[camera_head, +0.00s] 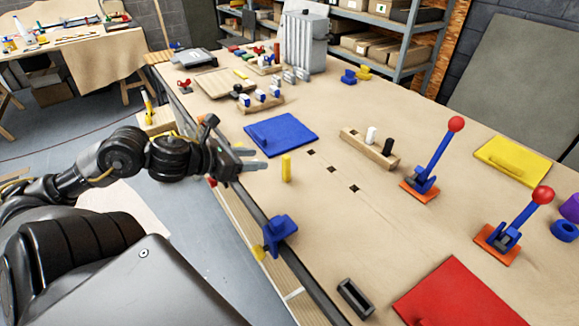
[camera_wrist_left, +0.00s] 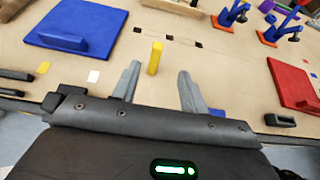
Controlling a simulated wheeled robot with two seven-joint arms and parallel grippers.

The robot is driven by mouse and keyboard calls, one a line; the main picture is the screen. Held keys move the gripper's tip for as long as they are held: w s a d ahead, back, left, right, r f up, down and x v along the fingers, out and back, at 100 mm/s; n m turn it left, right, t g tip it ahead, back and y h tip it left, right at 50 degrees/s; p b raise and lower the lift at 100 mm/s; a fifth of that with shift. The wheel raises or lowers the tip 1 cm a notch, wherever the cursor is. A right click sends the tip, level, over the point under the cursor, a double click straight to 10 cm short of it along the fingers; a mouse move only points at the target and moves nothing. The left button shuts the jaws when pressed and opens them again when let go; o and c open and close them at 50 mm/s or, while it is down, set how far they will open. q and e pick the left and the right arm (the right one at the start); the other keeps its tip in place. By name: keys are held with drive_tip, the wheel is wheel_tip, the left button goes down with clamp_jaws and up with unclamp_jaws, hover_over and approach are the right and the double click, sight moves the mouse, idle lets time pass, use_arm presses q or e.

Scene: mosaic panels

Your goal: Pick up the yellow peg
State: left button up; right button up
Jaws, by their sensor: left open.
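The yellow peg (camera_head: 287,168) stands upright on the tan table, to the right of my left gripper in the head view. It also shows in the left wrist view (camera_wrist_left: 155,58), just beyond the fingertips and between their lines. My left gripper (camera_head: 258,159) is open and empty, with its fingers pointing at the peg. In the left wrist view its two grey fingers (camera_wrist_left: 159,68) are spread apart. The peg is not between the pads; a small gap seems to separate them. My right gripper is not in view.
A blue panel (camera_head: 281,134) lies behind the peg. Square holes (camera_head: 332,170) run to its right. A wooden block with pegs (camera_head: 369,149), red-knobbed levers (camera_head: 433,160) and a red panel (camera_head: 459,297) are further right. A blue clamp (camera_head: 280,229) sits at the table's near edge.

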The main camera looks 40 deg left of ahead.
sight(284, 157)
use_arm(q)
drive_tip(key=x, duration=0.4)
drive_tip(key=shift+w+a+f, duration=0.1)
drive_tip(key=shift+w+f, duration=0.05)
drive_tip(key=shift+w, duration=0.35)
drive_tip(key=shift+w+f, duration=0.15)
drive_tip(key=shift+w, duration=0.45)
drive_tip(key=p+x, duration=0.1)
drive_tip(key=x, duration=0.1)
drive_tip(key=shift+w+f+p, duration=0.1)
drive_tip(key=shift+w+p, duration=0.2)
drive_tip(key=shift+p, duration=0.05)
drive_tip(key=shift+w+d+f, duration=0.4)
drive_tip(key=shift+w, duration=0.1)
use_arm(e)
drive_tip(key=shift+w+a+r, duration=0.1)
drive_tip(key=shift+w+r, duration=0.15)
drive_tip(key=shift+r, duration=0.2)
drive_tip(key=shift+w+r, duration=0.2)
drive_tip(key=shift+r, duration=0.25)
